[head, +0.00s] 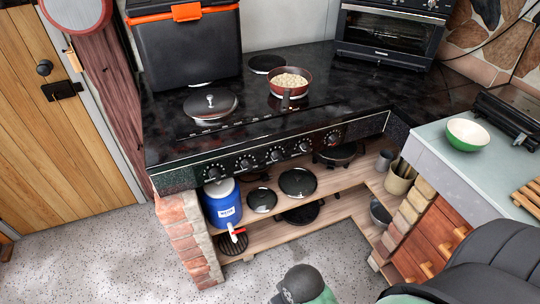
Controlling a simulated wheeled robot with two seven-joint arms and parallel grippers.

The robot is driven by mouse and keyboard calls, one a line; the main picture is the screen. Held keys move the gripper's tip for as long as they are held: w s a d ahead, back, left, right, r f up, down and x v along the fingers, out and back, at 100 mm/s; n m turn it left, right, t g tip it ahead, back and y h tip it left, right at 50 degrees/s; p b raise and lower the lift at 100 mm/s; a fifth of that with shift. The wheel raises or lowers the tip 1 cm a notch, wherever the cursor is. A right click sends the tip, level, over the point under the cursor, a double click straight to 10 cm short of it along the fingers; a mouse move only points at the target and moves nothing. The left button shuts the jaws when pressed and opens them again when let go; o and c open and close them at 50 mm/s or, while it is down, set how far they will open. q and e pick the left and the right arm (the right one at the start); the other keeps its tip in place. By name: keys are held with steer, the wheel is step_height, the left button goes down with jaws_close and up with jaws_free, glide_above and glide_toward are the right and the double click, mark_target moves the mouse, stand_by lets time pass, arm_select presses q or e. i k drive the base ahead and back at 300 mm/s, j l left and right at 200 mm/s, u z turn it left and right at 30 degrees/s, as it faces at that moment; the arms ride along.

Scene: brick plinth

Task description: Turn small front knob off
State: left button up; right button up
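A row of several round dark knobs with pale dial rings (276,155) runs along the front face of the black cooktop (345,100). The leftmost knob (213,173) and the rightmost knob (333,136) sit at the ends of the row. The knobs look alike in size. Their pointer settings are too small to read, and I cannot tell which one is the small front knob. Neither of my grippers can be made out. Parts of my own body show at the bottom centre and bottom right, apart from the knobs.
A red pan of beans (291,80) and a dark round lid (210,104) stand on the cooktop. An oven (390,32) and an orange-trimmed black box (185,50) are behind. A blue container (222,205) sits below. A green bowl (467,134) is right. The speckled floor (130,260) is clear.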

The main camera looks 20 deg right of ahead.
mark_target(304, 147)
steer(key=z, duration=0.75)
steer(key=k+z, duration=0.15)
steer(key=z, duration=0.2)
steer(key=k+j+z, duration=0.1)
steer(key=z, duration=0.25)
steer(key=k+z, duration=0.15)
steer(key=z, duration=0.2)
